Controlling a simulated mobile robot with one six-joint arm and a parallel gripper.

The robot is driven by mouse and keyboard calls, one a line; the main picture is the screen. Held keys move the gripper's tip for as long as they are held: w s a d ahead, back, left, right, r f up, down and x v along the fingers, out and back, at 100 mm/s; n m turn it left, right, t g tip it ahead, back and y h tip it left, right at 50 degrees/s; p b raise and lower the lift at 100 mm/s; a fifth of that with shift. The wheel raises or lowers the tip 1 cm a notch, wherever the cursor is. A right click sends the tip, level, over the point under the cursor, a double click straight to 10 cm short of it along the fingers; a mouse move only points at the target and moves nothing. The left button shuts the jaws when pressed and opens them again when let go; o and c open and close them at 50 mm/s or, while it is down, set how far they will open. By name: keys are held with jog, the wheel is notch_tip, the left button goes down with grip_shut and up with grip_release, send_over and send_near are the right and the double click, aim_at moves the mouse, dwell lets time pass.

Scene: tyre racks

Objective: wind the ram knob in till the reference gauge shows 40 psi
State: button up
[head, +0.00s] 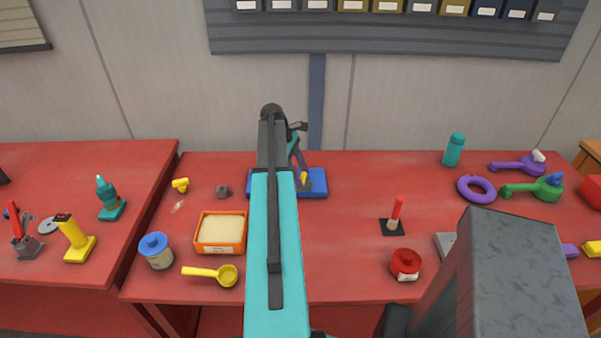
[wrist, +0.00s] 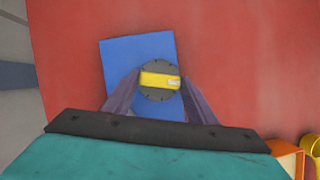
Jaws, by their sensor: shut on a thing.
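The blue base (head: 318,187) of the device stands at the back middle of the red table, partly hidden behind my arm. In the wrist view the blue base (wrist: 120,55) lies under a dark round knob with a yellow bar (wrist: 158,80) across it; the bar has a pale patch at its right end. My gripper (wrist: 161,82) has one finger on each side of this knob and is shut on it. In the head view my gripper (head: 300,160) is mostly hidden by my arm. No gauge face or needle can be made out in either view.
Left of my arm are an orange-rimmed tray (head: 198,248), a blue-lidded jar (head: 156,251) and a yellow ladle (head: 222,275). To the right are a red-handled tool (head: 394,217), a red pot (head: 405,263) and a purple ring (head: 476,189). The table right of the base is clear.

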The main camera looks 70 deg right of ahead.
jog(key=shift+r, duration=0.1)
jog(key=o, duration=1.1)
jog(key=shift+c, duration=0.2)
jog(key=b+v, duration=0.3)
jog(key=v, duration=1)
jog(key=shift+r, duration=0.35)
